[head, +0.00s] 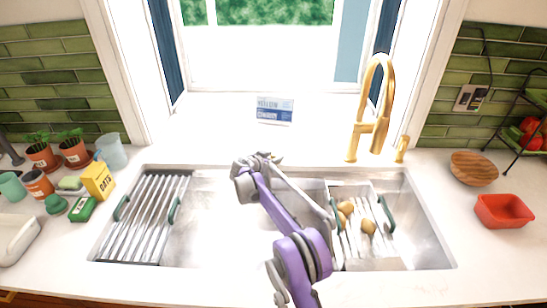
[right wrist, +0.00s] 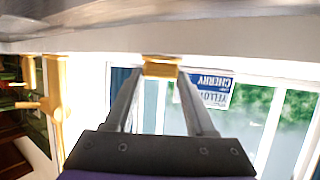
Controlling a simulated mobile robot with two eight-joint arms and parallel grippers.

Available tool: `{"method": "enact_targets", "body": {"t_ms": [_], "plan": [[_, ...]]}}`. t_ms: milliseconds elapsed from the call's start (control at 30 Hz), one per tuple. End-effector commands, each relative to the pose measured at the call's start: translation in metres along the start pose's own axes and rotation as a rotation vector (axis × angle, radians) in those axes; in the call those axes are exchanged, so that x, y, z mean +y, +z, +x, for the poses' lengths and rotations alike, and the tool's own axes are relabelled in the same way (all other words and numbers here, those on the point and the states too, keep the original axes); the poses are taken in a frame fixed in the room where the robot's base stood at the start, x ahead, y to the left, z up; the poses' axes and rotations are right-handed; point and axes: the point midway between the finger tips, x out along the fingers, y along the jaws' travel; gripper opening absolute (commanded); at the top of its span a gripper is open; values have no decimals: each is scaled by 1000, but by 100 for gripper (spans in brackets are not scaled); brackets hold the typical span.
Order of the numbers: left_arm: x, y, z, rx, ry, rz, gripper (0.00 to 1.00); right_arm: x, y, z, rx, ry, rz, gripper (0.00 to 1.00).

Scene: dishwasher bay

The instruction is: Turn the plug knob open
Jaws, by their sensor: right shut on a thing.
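The plug knob is a small gold knob (right wrist: 160,68), held between the two fingertips of my right gripper (right wrist: 161,76) in the right wrist view. In the head view my right gripper (head: 264,158) reaches over the middle of the sink to its back rim. A bit of the gold knob (head: 277,159) shows there beside the fingers; the rest is hidden. The gripper is shut on the knob. How far the knob is turned cannot be told. My left gripper is not in view.
The steel sink (head: 200,225) holds a drying rack (head: 145,220) at left and a smaller rack with several round brown items at right. A tall gold faucet (head: 379,100) stands right of the gripper. A blue-and-white sign (head: 274,110) stands behind it.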

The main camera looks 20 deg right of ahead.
Motion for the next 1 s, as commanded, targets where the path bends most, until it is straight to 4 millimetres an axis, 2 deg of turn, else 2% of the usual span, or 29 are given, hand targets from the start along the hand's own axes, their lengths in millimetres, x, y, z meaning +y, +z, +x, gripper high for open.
{"method": "enact_targets", "body": {"t_ms": [33, 100, 467, 1000], "plan": [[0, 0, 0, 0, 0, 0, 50, 0, 0, 0, 0, 0, 0, 13], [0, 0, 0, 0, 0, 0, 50, 0, 0, 0, 0, 0, 0, 0], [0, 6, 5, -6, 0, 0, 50, 3, 1, 0, -1, -65, -27, 0], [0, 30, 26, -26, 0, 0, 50, 8, 2, 2, 1, -388, -161, 0]]}}
